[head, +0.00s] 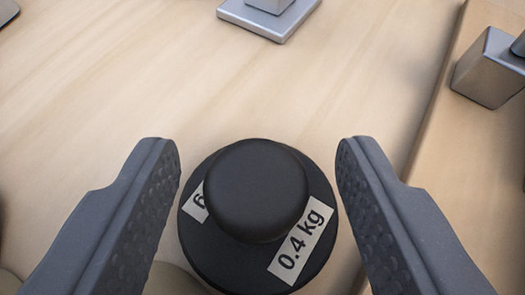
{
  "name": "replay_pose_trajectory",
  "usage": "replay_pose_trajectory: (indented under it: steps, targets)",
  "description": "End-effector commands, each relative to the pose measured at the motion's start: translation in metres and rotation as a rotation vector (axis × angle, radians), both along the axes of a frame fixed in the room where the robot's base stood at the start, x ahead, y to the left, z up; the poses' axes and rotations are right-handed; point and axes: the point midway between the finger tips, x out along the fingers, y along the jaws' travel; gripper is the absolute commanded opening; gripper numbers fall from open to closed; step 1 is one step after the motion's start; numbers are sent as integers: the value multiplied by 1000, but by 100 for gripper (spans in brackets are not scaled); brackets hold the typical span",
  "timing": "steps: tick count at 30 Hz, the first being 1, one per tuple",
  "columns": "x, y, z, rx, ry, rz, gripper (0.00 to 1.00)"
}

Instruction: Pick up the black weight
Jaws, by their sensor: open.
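The black weight (255,190) stands upright on a light wooden surface at the bottom middle of the head view. It has a rounded knob on top and a wider round body with a white label reading "0.4 kg". My gripper (259,160) is open, with one dark ridged finger to the left of the weight and one to the right. Small gaps show between the fingers and the weight, and nothing is held. The lower edge of the weight is cut off by the frame.
A silver metal base (268,18) stands at the top middle, beyond the weight. A grey metal block (488,72) is at the upper right, past an edge in the wood. Dark objects are partly cut off at the left border. The wood between the weight and the silver base is clear.

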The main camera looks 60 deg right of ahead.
Motion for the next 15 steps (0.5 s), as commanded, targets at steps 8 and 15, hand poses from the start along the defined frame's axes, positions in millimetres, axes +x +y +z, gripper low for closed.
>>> replay_pose_trajectory:
  steps: [8,15]
  targets:
    - [6,-8,-6,-1,2,0,50]
    - [6,-8,-6,-1,1,1,0]
